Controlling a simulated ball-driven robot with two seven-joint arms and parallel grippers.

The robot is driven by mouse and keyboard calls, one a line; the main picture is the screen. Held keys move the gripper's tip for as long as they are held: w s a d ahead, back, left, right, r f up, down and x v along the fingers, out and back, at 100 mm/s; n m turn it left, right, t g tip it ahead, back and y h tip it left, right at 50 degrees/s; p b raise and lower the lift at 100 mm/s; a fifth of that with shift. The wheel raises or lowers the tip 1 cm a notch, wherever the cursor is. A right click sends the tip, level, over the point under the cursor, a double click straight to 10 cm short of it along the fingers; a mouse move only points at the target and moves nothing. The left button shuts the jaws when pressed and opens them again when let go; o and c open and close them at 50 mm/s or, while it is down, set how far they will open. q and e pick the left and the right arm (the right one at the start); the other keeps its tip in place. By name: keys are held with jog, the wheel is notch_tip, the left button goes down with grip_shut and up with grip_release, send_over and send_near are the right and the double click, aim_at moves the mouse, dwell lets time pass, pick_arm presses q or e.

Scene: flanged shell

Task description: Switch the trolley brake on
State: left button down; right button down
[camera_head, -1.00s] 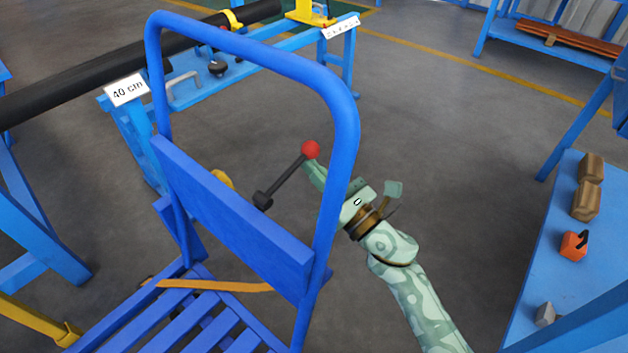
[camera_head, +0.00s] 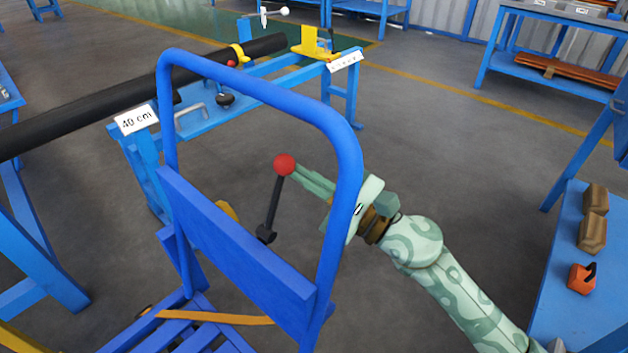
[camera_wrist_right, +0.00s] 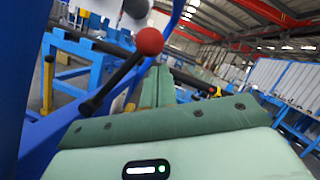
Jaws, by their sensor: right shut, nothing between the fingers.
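The blue trolley (camera_head: 240,245) stands in front of me with its tubular handle frame (camera_head: 345,130) upright. A dark brake lever (camera_head: 274,208) with a red ball knob (camera_head: 285,165) rises beside the trolley's back panel, nearly upright with a slight lean. My right gripper (camera_head: 305,182) reaches past the handle's right post, and its fingers are shut and empty, right beside the knob. In the right wrist view the knob (camera_wrist_right: 149,41) is just left of the fingers (camera_wrist_right: 157,85); whether they touch cannot be told. My left gripper is not in view.
A black pipe (camera_head: 90,115) rests on blue stands at the left, with a "40 cm" label (camera_head: 136,120). A blue bench (camera_head: 555,290) at the right holds brown blocks (camera_head: 593,215) and an orange item (camera_head: 582,278). The floor between is clear.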

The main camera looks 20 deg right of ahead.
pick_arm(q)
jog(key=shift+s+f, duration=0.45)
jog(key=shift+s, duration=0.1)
pick_arm(e)
jog(key=shift+s+a+r+n+g, duration=0.2)
jog(key=shift+a+r+n+g, duration=0.15)
jog(key=shift+n, duration=0.35)
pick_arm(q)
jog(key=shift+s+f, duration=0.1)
pick_arm(e)
jog(key=shift+f, duration=0.15)
